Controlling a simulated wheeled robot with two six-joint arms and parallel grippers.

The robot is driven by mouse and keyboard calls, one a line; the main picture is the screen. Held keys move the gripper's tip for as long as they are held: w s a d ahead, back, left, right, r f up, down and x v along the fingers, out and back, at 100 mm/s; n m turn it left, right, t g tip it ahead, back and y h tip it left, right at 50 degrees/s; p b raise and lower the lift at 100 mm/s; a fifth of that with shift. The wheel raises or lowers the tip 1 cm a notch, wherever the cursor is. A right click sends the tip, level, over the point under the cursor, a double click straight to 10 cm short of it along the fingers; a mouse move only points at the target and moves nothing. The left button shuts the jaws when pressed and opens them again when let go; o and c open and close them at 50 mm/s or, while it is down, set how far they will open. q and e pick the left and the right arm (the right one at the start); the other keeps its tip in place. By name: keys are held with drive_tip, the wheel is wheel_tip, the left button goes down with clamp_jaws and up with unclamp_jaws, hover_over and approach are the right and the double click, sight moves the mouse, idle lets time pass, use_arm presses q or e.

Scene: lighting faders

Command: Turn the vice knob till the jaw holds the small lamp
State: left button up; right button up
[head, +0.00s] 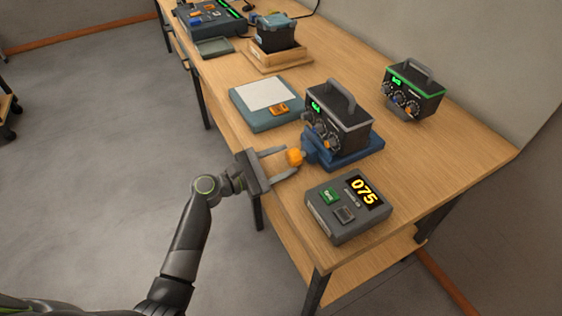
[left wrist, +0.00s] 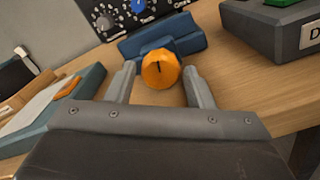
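The vice (head: 352,158) is a low blue block near the table's front edge. Its round orange knob (head: 295,157) faces my left gripper and carries a dark mark, seen in the left wrist view (left wrist: 161,72). A dark box with a grey handle (head: 345,127), green display and small knobs stands on or right behind the vice. I cannot pick out a small lamp or the jaw. My left gripper (head: 290,160) is open, with one finger on each side of the orange knob and gaps visible between. My right gripper is not in view.
A grey unit reading 075 (head: 345,208) stands close to the right of the gripper. A blue-grey pad (head: 262,118) with an orange piece lies to the left. A similar dark box (head: 412,92) stands at the back right. Bare table lies between.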

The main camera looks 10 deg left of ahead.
use_arm(q)
drive_tip(key=shift+o, duration=0.7)
drive_tip(key=shift+f, duration=0.2)
drive_tip(key=shift+s, duration=0.1)
